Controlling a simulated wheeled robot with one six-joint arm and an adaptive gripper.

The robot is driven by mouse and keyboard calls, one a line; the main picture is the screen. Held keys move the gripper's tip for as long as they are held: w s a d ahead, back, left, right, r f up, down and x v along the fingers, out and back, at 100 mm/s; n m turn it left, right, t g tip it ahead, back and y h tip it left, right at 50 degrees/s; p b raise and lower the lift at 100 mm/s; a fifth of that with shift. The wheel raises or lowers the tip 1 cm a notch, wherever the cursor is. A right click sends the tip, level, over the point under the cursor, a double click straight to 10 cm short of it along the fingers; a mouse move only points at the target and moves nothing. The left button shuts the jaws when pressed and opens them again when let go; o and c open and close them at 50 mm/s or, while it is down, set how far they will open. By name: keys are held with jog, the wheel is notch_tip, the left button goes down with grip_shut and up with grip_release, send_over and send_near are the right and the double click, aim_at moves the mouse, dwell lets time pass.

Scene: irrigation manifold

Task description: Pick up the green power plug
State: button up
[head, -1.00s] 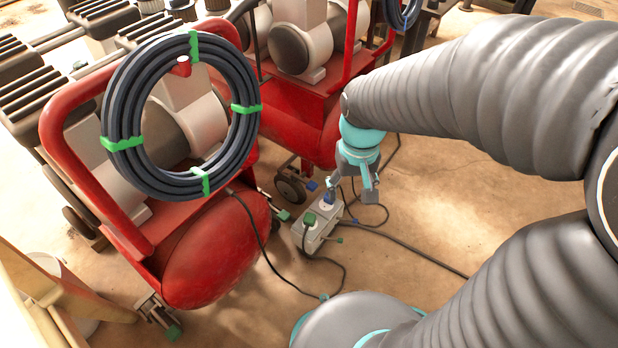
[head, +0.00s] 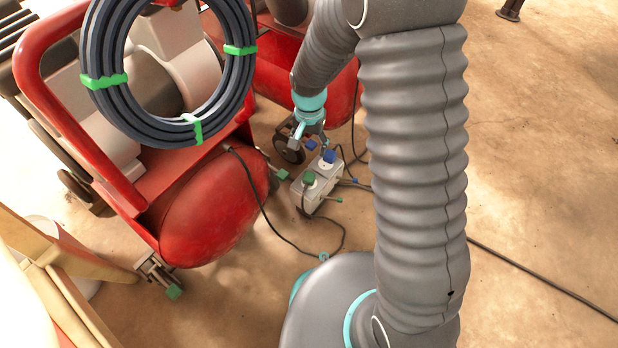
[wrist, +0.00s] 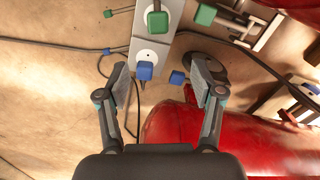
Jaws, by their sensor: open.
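The green power plug (head: 309,179) sits in the near socket of a pale grey power strip (head: 318,196) on the floor. In the wrist view the green plug (wrist: 157,22) is near the top edge, beyond my fingertips. A blue plug (head: 329,156) sits in the strip's other socket; in the wrist view it (wrist: 145,71) appears between my fingers, nearer than the green one. My gripper (head: 312,140) is open and empty, pointing down behind the strip. In the wrist view my gripper (wrist: 160,78) has its fingers wide apart, and neither touches the green plug.
A red compressor tank (head: 215,210) stands left of the strip, with a coiled hose (head: 95,75) above it. Another red machine (head: 278,72) stands behind. Black cables (head: 540,277) run across the floor. Open floor (head: 545,170) lies to the right.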

jog(key=b, duration=0.1)
send_near(309, 175)
jog(key=f, duration=0.5)
jog(key=shift+w, duration=0.4)
jog(key=f, duration=0.2)
jog(key=s+f+b, duration=0.1)
jog(key=f, duration=0.1)
jog(key=shift+f, duration=0.65)
jog(key=shift+c, duration=0.3)
grip_shut()
